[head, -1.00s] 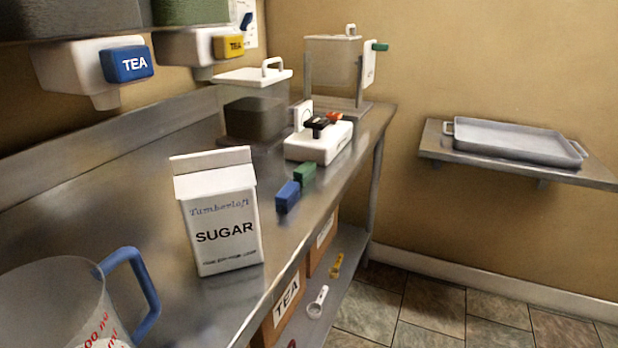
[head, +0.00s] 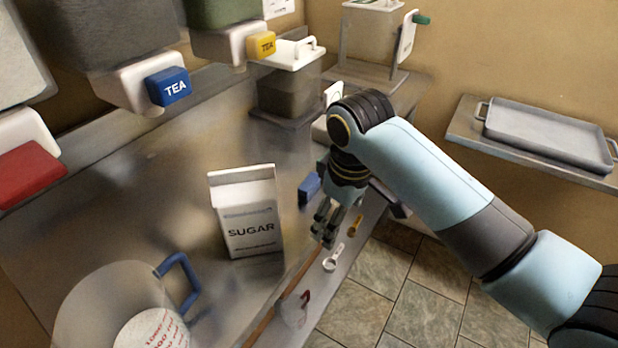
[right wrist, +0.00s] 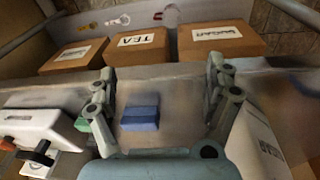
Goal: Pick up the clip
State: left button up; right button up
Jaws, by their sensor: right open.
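My right gripper (head: 325,230) is open and empty, fingers pointing down near the counter's front edge. Its fingers (right wrist: 162,78) spread either side of a blue block (right wrist: 140,118) in the right wrist view, without visible contact. The block also shows in the head view (head: 309,188). My left gripper is out of view.
A sugar carton (head: 248,215) and a clear jug (head: 115,305) stand left of my right gripper. Tea dispensers (head: 168,87) hang above the counter.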

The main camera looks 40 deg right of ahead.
jog(key=n+g+p, duration=0.1)
jog(key=n, duration=0.1)
send_near(309, 181)
jog(key=shift+w+d+y, duration=0.2)
jog(key=shift+d+y, duration=0.1)
jog(key=shift+d, duration=0.15)
jog(key=shift+w+f, duration=0.1)
jog(key=shift+f, duration=0.05)
notch_tip(309, 181, down, 4)
jog(key=shift+f, duration=0.25)
jog(key=shift+a+f+p, duration=0.15)
jog(key=shift+f+p, duration=0.15)
jog(key=shift+f, duration=2.45)
jog(key=c, duration=0.9)
